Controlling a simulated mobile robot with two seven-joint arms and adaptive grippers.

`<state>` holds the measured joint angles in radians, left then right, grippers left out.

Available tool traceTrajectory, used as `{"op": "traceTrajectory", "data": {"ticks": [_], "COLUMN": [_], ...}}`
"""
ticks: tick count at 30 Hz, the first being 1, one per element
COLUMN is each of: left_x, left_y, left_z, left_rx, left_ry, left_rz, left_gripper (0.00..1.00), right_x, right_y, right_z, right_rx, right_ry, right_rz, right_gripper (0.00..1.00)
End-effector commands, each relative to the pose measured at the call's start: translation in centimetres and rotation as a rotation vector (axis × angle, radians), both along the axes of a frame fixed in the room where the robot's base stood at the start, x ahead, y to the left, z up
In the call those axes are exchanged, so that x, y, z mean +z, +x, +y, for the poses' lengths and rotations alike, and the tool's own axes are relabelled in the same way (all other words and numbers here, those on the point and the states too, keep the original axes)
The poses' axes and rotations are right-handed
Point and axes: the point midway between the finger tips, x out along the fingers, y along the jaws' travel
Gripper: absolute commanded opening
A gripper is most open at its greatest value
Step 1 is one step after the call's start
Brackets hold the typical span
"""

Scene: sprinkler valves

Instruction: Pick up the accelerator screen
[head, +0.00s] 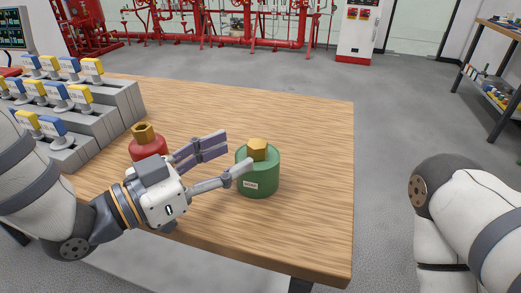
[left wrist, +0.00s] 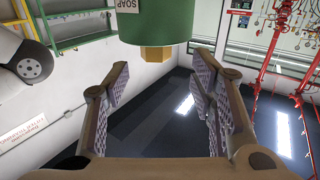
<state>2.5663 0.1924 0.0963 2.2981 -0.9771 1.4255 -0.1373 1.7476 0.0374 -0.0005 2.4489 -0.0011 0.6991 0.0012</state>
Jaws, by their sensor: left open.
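I cannot tell for sure which thing is the accelerator screen. A green round container (head: 258,180) with a white label and a brass hexagonal piece (head: 257,150) on top stands on the wooden table. A red round container (head: 147,148) with its own brass hexagonal piece (head: 143,133) stands farther left, partly behind my left gripper. My left gripper (head: 233,155) is open, its fingers pointing at the green container. In the left wrist view, the green container (left wrist: 157,20) appears upside down beyond the open, empty fingers (left wrist: 162,90), brass piece (left wrist: 155,54) lowest. My right gripper is out of view.
A stepped grey rack (head: 95,115) with several blue and yellow tags stands at the table's left. The wooden table (head: 310,150) is bare right of the green container. Red pipework (head: 225,30) and a shelf (head: 495,75) stand farther away.

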Motion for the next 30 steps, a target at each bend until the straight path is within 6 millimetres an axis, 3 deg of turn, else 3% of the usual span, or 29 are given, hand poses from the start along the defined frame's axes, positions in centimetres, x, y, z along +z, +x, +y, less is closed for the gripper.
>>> {"op": "traceTrajectory", "data": {"ticks": [10, 18, 25, 30], "left_x": [0.0, 0.0, 0.0, 0.0], "left_y": [3.0, 3.4, 3.4, 3.4], "left_z": [-4.7, -5.2, -5.1, -5.1], "left_rx": [-0.001, 0.001, 0.001, 0.001], "left_ry": [0.001, -0.001, 0.000, 0.000], "left_rz": [-0.001, 0.001, 0.000, 0.000], "left_gripper": [0.51, 0.51, 0.01, 0.00], "right_x": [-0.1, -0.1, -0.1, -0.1], "right_y": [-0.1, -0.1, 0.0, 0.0], "right_z": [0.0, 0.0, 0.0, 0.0], "right_rx": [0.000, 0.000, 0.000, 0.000], "right_ry": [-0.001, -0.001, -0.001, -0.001], "right_rz": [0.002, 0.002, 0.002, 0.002], "right_gripper": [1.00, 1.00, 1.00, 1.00]}}
